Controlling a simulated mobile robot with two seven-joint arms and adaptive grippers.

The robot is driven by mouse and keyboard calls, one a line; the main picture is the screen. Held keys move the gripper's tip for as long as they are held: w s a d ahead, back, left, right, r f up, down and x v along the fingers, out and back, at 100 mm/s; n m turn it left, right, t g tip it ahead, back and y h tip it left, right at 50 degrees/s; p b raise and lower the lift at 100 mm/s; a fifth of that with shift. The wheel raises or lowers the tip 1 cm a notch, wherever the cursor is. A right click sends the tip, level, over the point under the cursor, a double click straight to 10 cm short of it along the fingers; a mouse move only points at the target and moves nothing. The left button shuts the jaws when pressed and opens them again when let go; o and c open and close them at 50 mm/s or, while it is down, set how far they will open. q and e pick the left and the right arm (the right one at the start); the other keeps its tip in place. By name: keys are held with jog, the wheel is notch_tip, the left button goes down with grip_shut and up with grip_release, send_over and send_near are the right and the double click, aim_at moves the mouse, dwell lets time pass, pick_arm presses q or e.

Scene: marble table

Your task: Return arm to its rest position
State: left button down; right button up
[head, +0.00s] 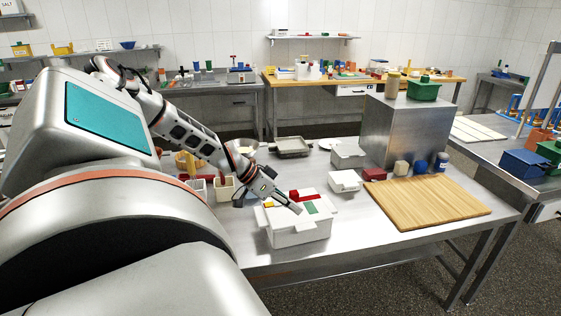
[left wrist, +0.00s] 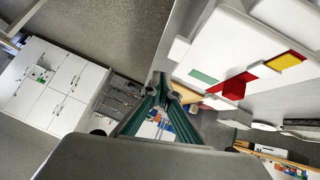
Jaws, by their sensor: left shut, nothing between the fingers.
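My left arm comes in from the left in the head view. My left gripper (head: 291,206) is over the near part of the table, just above the white box (head: 300,235) with red, green and yellow pieces on its top. The gripper is shut with nothing in it. In the left wrist view the shut fingers (left wrist: 163,88) show at the middle, and the white box (left wrist: 225,50) fills the upper right, with a green strip (left wrist: 203,76) and a red piece (left wrist: 236,86). My right gripper is in neither view.
A wooden board (head: 428,200) lies on the right of the metal table. A large metal block (head: 408,135) stands behind it, with a green bin (head: 423,90) on top. A small white container (head: 344,182) and a grey tray (head: 292,147) stand near the arm.

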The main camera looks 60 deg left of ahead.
pick_arm(q)
jog(key=d+v, duration=0.1)
jog(key=v, duration=0.5)
jog(key=shift+s+r, duration=0.2)
jog(key=shift+s, duration=0.05)
jog(key=d+f+m+t+h, duration=0.1)
jog(key=d+f, duration=0.6)
jog(key=d, duration=0.3)
jog(key=d+f+m+h, duration=0.1)
jog(key=d+f+m, duration=0.1)
jog(key=d+f, duration=0.75)
jog(key=d+f+m+t+h, duration=0.1)
jog(key=d+f, duration=0.5)
jog(key=d, duration=0.6)
jog(key=s+d+f+n+y, duration=0.2)
jog(key=s+d+f+y, duration=0.3)
jog(key=s+d+f, duration=0.1)
jog(key=shift+s+d+f+t+y, duration=0.3)
jog(key=shift+s+d+f+t, duration=0.1)
jog(key=shift+s+f, duration=0.45)
